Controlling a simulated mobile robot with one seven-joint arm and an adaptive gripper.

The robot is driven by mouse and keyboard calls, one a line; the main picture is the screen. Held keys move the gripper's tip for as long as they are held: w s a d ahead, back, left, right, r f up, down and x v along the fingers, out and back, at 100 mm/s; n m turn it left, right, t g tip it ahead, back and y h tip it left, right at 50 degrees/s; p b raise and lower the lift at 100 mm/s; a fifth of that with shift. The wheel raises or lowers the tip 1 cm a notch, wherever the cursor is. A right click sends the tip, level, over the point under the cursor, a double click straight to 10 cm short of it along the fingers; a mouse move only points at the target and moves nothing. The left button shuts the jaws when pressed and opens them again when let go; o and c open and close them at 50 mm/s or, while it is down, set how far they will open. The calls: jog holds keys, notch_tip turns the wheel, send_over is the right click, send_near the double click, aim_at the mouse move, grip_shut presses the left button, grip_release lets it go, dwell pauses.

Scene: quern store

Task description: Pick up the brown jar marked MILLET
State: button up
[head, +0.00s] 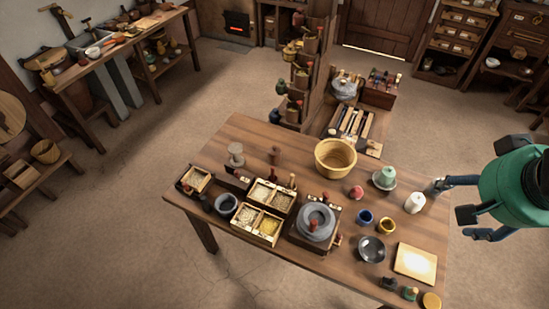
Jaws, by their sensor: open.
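No marking that reads MILLET is legible at this size. A small brown jar-like vessel (275,155) stands upright near the back edge of the wooden table (310,141), left of the yellow bowl. I cannot tell whether it is the marked jar. My gripper (452,211) is at the right, beside the table's right edge, with its fingers apart and nothing seen between them. It is far to the right of the brown vessel. Its upper fingertip shows close to a white jar (415,203); I cannot tell whether they touch.
A yellow bowl (335,158), a stone quern (315,222), grain boxes (257,220), a dark bowl (371,248) and a pale board (415,262) crowd the table. A shelf rack (303,75) rises behind it. Open floor (130,200) lies to the left.

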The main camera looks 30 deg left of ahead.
jog(key=w+a+m+g+p, duration=0.1)
jog(key=w+a, duration=0.7)
jog(key=w, duration=0.4)
jog(key=w+a+m+g+p, duration=0.1)
jog(key=w+a+m, duration=0.1)
jog(key=w+a, duration=0.85)
jog(key=m+g+p, duration=0.3)
jog(key=m, duration=0.1)
send_over(275, 146)
notch_tip(275, 146, down, 36)
jog(key=shift+a+f, duration=0.1)
jog(key=shift+f, duration=0.2)
jog(key=shift+f, duration=0.1)
jog(key=shift+f+b, duration=0.4)
jog(key=shift+f, duration=3.8)
